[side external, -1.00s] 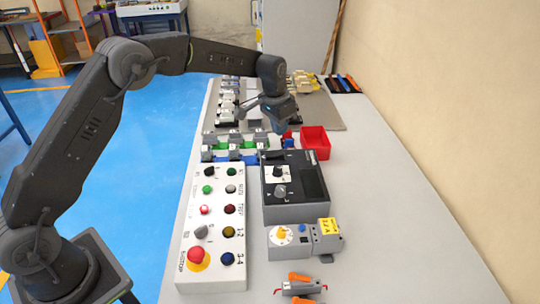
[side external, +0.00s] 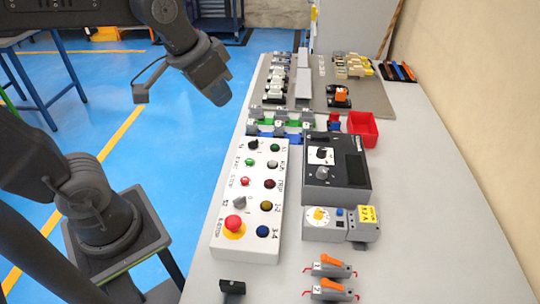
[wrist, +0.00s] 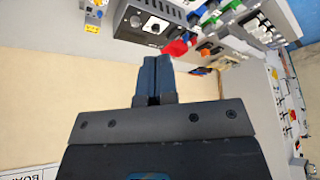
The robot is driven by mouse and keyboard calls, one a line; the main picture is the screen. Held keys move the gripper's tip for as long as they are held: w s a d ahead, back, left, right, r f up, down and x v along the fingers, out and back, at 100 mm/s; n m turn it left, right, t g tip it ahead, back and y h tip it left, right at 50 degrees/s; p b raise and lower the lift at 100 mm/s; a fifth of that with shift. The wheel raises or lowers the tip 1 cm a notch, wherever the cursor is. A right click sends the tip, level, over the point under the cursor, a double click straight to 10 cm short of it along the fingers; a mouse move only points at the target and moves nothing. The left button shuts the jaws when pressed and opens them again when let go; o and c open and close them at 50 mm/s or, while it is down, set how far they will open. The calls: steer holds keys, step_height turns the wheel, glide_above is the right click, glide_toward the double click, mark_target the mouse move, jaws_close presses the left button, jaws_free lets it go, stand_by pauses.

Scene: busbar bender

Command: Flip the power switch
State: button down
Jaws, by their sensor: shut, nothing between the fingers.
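My gripper (side external: 219,93) is raised to the left of the table, above the blue floor, and touches nothing. In the wrist view its two dark fingers (wrist: 154,80) are together and empty. No part is clearly labelled as the power switch. Candidates are a black box with two knobs (side external: 335,170), two small orange-lever switches (side external: 330,266) marked 1 and 2 near the front, and a black part (side external: 232,286) at the bottom edge. The black box also shows at the top of the wrist view (wrist: 125,22).
A white button panel (side external: 252,205) with a red emergency stop lies on the table (side external: 420,240). A timer-like unit (side external: 325,222) sits right of it. A red bin (side external: 362,126) and rows of terminal parts (side external: 280,122) stand behind. The table's right side is bare.

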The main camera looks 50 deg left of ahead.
steer(key=s+f, duration=0.2)
steer(key=s, duration=0.4)
steer(key=shift+s+f+t, duration=0.15)
steer(key=shift+f+t, duration=0.15)
steer(key=shift+f, duration=0.1)
steer(key=w+n+g, duration=0.2)
steer(key=w+n, duration=0.5)
steer(key=w, duration=1.7)
steer(key=w+f+n+y, duration=0.1)
steer(key=w+f+n, duration=0.1)
steer(key=w+f, duration=0.4)
steer(key=w, duration=0.3)
steer(key=shift+w, duration=0.25)
